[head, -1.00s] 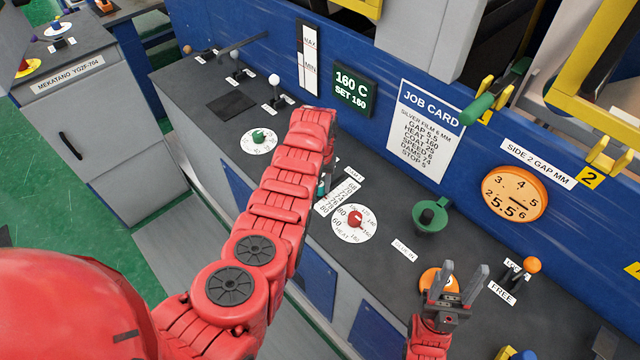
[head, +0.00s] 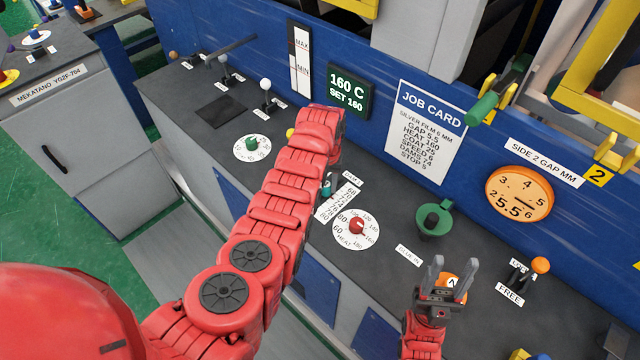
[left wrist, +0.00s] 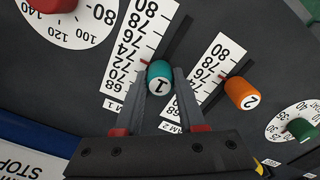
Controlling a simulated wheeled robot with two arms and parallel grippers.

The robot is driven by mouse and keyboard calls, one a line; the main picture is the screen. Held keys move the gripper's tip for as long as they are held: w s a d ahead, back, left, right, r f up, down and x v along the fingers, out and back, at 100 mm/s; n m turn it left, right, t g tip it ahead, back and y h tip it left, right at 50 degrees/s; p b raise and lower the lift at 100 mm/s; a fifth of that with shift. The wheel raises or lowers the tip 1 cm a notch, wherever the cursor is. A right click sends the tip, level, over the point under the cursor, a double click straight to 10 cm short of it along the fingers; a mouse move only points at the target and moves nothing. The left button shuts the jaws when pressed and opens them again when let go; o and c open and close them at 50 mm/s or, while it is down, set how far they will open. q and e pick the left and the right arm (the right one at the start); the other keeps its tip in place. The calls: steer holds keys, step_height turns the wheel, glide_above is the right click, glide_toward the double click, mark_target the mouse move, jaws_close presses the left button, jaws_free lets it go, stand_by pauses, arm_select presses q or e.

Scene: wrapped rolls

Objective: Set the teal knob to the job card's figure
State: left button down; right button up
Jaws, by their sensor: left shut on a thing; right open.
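The teal knob (left wrist: 160,78), marked 1, stands in a slot beside a white scale strip (left wrist: 126,62) running from 68 to 80. In the left wrist view it sits near the lower figures, around 72; the tilted view hides the exact reading. My left gripper (left wrist: 164,84) is shut on it. In the head view a bit of the teal knob (head: 326,188) shows behind my left arm; the left fingers are hidden. The job card (head: 427,130) on the blue wall reads DAMS 74. My right gripper (head: 456,266) is open and empty over the counter.
An orange knob (left wrist: 240,93) marked 2 stands beside its own scale to the right. A red heat dial (head: 356,228), a green-knobbed dial (head: 252,146) and a green handle (head: 433,218) are close by.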

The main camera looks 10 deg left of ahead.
mark_target(326, 183)
arm_select(q)
steer(key=c, duration=0.9)
jaws_free()
steer(key=shift+d, duration=0.1)
steer(key=o, duration=0.4)
steer(key=shift+r, duration=0.1)
steer(key=shift+w+r+b, duration=0.1)
steer(key=shift+r+b, duration=0.2)
steer(key=shift+r, duration=0.25)
step_height(326, 183, up, 4)
steer(key=shift+r+b, duration=0.1)
steer(key=shift+b, duration=0.85)
step_height(326, 183, up, 12)
steer(key=shift+p, duration=0.35)
